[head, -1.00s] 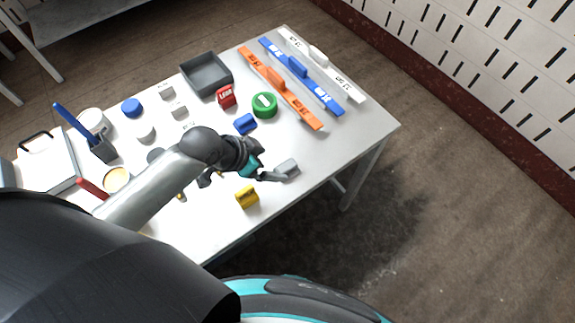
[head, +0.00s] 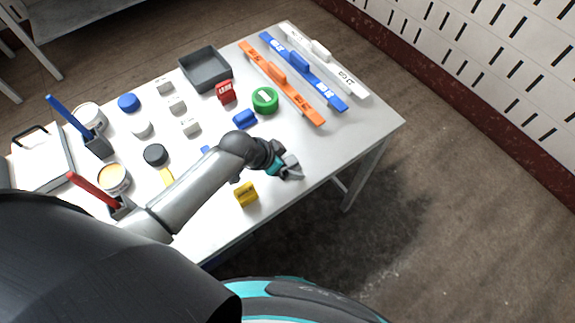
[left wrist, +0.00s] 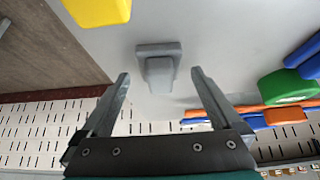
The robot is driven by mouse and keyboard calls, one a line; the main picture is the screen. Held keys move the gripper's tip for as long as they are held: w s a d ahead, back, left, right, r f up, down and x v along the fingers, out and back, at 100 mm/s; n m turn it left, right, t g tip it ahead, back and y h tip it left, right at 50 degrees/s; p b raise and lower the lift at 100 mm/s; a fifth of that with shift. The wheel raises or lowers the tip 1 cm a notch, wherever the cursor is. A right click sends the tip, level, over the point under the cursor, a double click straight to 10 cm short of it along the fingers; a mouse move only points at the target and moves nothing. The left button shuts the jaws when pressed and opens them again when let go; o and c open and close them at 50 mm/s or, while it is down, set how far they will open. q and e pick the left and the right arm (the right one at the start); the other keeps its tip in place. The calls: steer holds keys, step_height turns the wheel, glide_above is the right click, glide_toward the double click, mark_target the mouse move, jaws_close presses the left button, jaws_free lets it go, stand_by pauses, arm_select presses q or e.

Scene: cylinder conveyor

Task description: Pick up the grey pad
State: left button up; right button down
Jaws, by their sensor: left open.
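The grey pad (left wrist: 158,68) lies on the white table in the left wrist view, a flat base with a narrower raised grip. In the head view the pad (head: 291,161) is at the table's front right and partly hidden by my gripper. My left gripper (left wrist: 160,77) is open and empty, its two fingers pointing at the pad with the pad's grip between their tips in the picture. In the head view the left gripper (head: 291,174) is right at the pad. Whether a finger touches it cannot be told. My right gripper is not in view.
A yellow block (head: 246,195) stands left of the gripper near the front edge. A blue block (head: 245,119), a green disc (head: 265,99) and an orange bar (head: 283,84) lie behind. A dark grey tray (head: 187,76) is farther back.

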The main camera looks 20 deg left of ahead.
mark_target(288, 163)
arm_select(q)
steer(key=c, duration=1.4)
steer(key=shift+r, duration=0.1)
steer(key=shift+c, duration=0.2)
step_height(288, 163, up, 20)
steer(key=p, duration=0.4)
steer(key=shift+p, duration=0.4)
